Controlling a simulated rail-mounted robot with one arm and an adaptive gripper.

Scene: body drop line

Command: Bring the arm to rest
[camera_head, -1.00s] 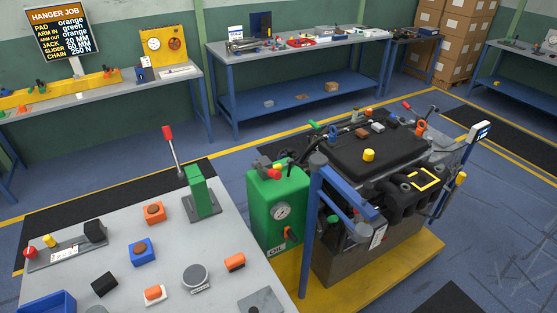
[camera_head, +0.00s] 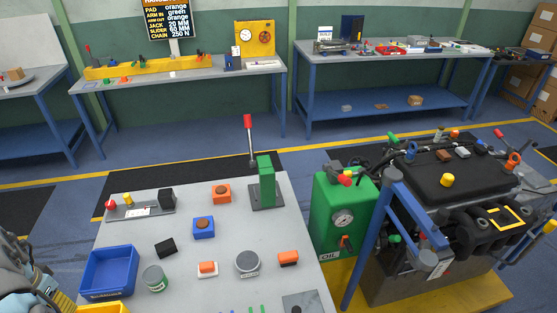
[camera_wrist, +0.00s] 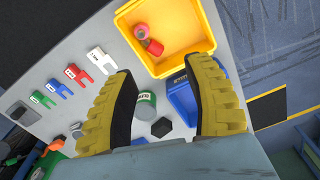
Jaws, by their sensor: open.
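My gripper (camera_wrist: 165,100) shows in the wrist view with its two yellow ribbed fingers spread wide apart. It is open, with nothing held between the fingers. It hangs above the grey worktable (camera_head: 130,232), with a green-grey can (camera_wrist: 147,104) and a black block (camera_wrist: 161,127) seen below between the fingers. In the head view a part of my arm (camera_head: 22,278) shows at the lower left edge, beside the table; the fingers are out of that view.
A blue bin (camera_head: 108,272) and a yellow bin (camera_wrist: 188,22) holding red pieces stand on the table. A green lever stand (camera_head: 266,185), a green oil tank (camera_head: 333,205) and an engine (camera_head: 440,175) stand to the right. Blue floor lies behind the table.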

